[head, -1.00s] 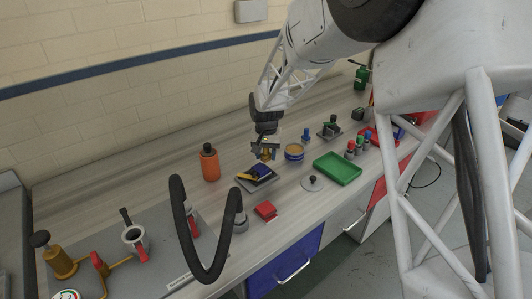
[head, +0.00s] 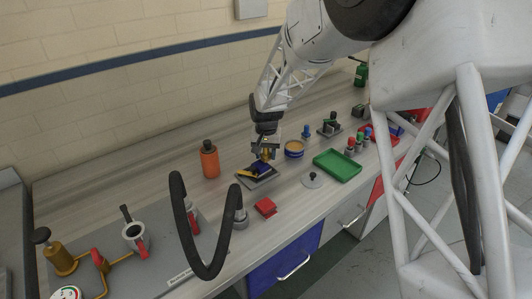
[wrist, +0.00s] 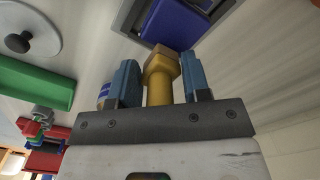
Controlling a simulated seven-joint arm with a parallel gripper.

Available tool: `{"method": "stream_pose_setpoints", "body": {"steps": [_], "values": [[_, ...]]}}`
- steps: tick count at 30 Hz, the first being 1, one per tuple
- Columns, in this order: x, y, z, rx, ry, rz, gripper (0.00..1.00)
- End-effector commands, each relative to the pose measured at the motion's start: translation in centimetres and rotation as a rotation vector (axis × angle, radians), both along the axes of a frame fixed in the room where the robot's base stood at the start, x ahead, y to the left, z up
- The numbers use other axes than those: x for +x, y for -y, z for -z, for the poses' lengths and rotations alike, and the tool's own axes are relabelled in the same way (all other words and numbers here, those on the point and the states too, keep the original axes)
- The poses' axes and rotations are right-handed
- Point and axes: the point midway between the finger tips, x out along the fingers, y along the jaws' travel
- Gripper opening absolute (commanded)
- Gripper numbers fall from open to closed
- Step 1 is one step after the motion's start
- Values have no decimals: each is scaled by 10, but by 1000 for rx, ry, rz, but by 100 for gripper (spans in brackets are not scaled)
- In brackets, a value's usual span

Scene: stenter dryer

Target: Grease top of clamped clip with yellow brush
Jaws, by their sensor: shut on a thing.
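My gripper (head: 264,151) is shut on the yellow brush (wrist: 160,80), whose handle stands between the two blue-grey fingers in the wrist view. The brush points down toward the bench. The clamped clip (head: 259,171) is dark blue with a yellow part, in a flat grey holder (head: 262,184). The brush is over or just beside the clip's back edge. The clip's blue body (wrist: 180,25) shows just beyond the brush tip in the wrist view. I cannot tell whether the bristles touch it; the tip is partly hidden.
An open tin (head: 294,149) with tan contents stands right of the brush. An orange bottle (head: 209,160) stands left. A green tray (head: 338,165), a grey lid (head: 313,180) and a red block (head: 265,207) lie nearby. A black hoop handle (head: 205,273) rises in front.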

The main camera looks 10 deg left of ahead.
Motion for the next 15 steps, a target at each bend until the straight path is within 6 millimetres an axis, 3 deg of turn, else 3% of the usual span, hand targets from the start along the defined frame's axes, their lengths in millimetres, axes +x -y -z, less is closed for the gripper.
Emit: {"method": "stream_pose_setpoints", "body": {"steps": [15], "values": [[-18,-16,-2,0,0,-1,20]]}}
